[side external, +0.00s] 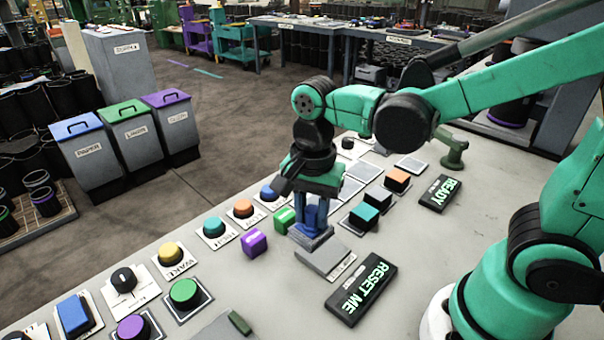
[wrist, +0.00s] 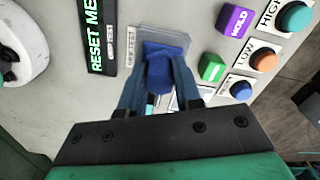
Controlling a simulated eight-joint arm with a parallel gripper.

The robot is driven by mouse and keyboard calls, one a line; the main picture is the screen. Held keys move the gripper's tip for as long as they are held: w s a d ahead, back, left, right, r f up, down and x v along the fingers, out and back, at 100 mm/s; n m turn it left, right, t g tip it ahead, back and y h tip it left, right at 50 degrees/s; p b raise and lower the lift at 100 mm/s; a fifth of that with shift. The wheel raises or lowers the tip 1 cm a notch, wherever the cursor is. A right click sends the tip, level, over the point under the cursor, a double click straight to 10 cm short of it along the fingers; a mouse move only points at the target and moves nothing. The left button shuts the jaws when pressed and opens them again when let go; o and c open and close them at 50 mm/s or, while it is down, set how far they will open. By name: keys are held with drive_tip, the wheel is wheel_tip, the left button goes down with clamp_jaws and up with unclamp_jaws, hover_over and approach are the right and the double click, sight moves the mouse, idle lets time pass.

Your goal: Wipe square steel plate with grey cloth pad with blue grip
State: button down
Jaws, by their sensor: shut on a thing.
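The square steel plate (side external: 325,259) lies flat on the grey table, beside a small printed label. It also shows in the wrist view (wrist: 180,40), partly hidden by the pad and my fingers. The grey cloth pad (side external: 309,239) is low over the plate's far part; I cannot tell whether it touches. Its blue grip (wrist: 159,72) is between my fingers. My gripper (side external: 311,212) points down and is shut on this grip. In the wrist view the grip hides most of the pad, and my gripper (wrist: 160,90) fills the lower middle.
A black RESET ME sign (side external: 361,290) lies close to the plate's right. A purple block (side external: 254,242) and a green block (side external: 285,219) stand close on the left. Several coloured buttons line the far edge. Bare table lies in front.

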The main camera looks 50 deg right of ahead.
drive_tip(key=shift+r, duration=1.5)
